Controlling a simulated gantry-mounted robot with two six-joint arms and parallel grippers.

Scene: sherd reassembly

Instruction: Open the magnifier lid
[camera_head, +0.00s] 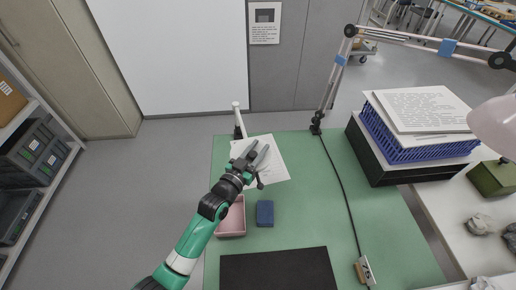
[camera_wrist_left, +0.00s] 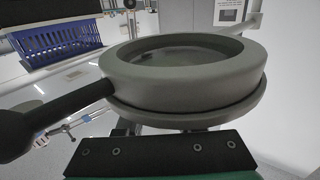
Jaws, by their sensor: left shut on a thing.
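The magnifier (camera_wrist_left: 190,80) fills the middle of the left wrist view as a thick grey round rim around a dark glassy centre. A thinner grey disc, which looks like its lid (camera_wrist_left: 200,120), lies against the underside of the rim with only a thin line between. A black handle (camera_wrist_left: 60,108) sticks out to the left. My left gripper (camera_head: 256,158) is at the magnifier, above the paper in the head view. It is shut on what looks like the lid; its fingers are mostly hidden behind the disc in the wrist view. My right gripper is in neither view.
A white post (camera_head: 238,118) stands at the green table's back left edge. White paper (camera_head: 272,172) lies below my gripper. A pink tray (camera_head: 231,231), a blue block (camera_head: 265,213) and a black mat (camera_head: 278,270) lie nearer. A blue basket (camera_head: 420,150) with papers stands right.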

